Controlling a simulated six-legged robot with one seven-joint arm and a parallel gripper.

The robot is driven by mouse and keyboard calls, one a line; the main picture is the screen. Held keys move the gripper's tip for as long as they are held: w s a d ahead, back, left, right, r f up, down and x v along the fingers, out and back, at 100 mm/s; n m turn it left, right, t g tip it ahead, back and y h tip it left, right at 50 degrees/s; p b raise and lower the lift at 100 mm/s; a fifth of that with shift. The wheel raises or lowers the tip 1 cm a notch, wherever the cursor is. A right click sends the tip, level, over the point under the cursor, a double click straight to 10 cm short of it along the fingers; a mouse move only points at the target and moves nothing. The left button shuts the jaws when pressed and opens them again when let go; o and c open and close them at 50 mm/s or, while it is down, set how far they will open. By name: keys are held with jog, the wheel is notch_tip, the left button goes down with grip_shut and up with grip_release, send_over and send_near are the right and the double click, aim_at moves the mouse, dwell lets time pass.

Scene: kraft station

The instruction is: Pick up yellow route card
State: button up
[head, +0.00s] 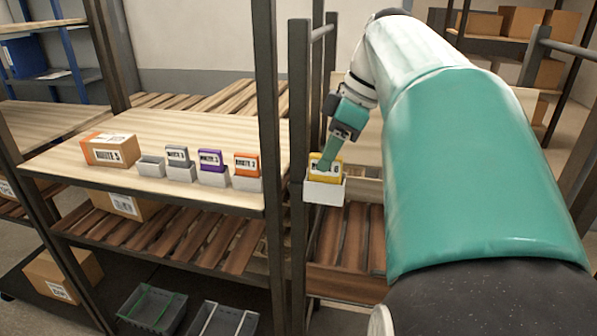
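The yellow route card (316,172) stands upright in a white holder (324,191) attached near the dark rack post at the middle of the view. My gripper (326,161) points down at the card from above. Its teal fingers overlap the card's upper part and hide some of its print. I cannot tell whether the fingers are closed on the card or only in front of it. The card's lower part is hidden inside the holder.
A wooden shelf (80,135) on the left bears grey (177,156), purple (211,164) and orange (246,165) cards in white holders, an empty holder (151,167) and a cardboard box (110,149). Dark rack posts (299,120) stand close left of my gripper. Grey bins (152,308) sit below.

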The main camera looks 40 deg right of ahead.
jog(key=shift+s+f, duration=0.1)
jog(key=shift+f, duration=0.05)
grip_shut()
